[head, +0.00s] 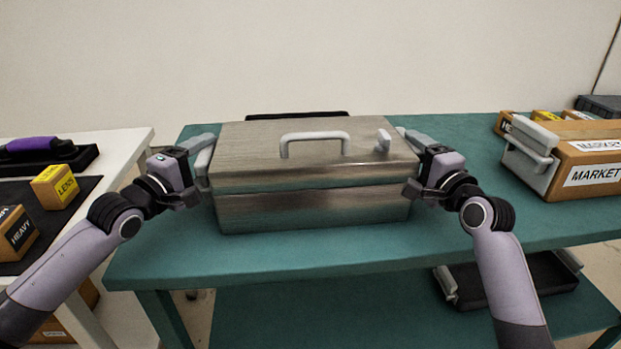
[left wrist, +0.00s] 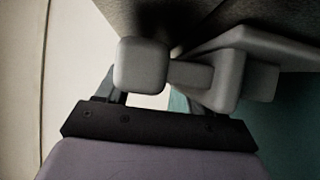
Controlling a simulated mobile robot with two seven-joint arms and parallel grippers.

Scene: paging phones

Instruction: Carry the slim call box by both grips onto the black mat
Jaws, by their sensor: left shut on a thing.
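The call box, a brushed-metal box (head: 315,211) with a lid and a light grey top handle (head: 315,136), sits on the teal table between my grippers. My left gripper (head: 203,172) is shut on its left grip (head: 205,156); this grip fills much of the left wrist view (left wrist: 190,75). My right gripper (head: 412,168) is at the right grip (head: 415,138); its jaws are too hidden to tell open or shut. A black mat (head: 88,190) lies on the white table at left, with small boxes on it.
The teal table (head: 270,249) has a bare front strip. A black-edged thing (head: 297,115) shows behind the box. A cardboard-coloured MARKET box (head: 590,172) stands at right. A yellow LENS box (head: 56,186) and a HEAVY box (head: 15,232) are at left. A dark tray (head: 520,283) is on the lower shelf.

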